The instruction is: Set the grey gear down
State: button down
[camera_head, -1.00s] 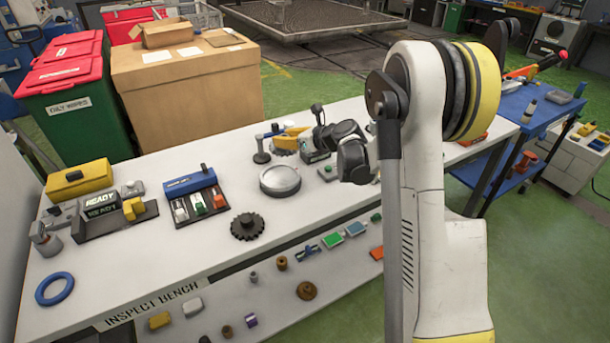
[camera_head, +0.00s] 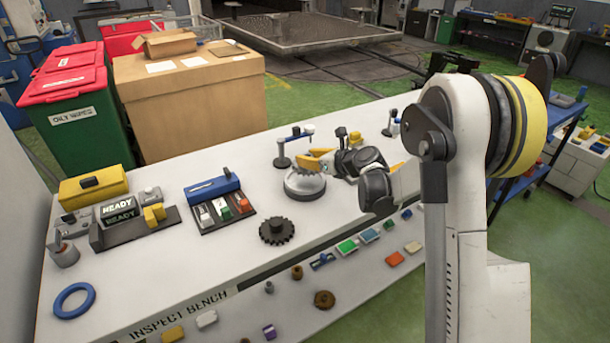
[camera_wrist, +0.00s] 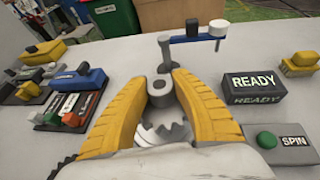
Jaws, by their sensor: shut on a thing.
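My gripper (camera_head: 322,160) has its yellow fingers closed around the hub of the grey gear (camera_wrist: 160,101). The gear's light teeth show below the hub between the fingers in the wrist view. In the head view, the gear (camera_head: 306,179) is over the round grey disc (camera_head: 303,194) on the bench, level or nearly so. I cannot tell whether the gear touches the disc. The fingers and wrist hide part of the gear, and the gear covers much of the disc's top.
A dark gear (camera_head: 276,232) lies in front on the inspect bench (camera_head: 140,270). A post with a blue arm (camera_wrist: 190,39) stands just behind the gripper. A READY box (camera_wrist: 253,85) and green SPIN button (camera_wrist: 266,140) are to the right, a blue-backed switch panel (camera_head: 222,211) to the left.

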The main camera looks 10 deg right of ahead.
aim_at(305, 170)
jog(key=shift+a+f, duration=0.4)
jog(key=shift+a, duration=0.1)
jog(key=shift+f+b, duration=0.95)
jog(key=shift+f, duration=0.9)
jog(key=shift+f, duration=0.25)
jog(key=c, duration=1.1)
grip_release()
jog(key=shift+c, duration=0.2)
jog(key=shift+r, duration=0.1)
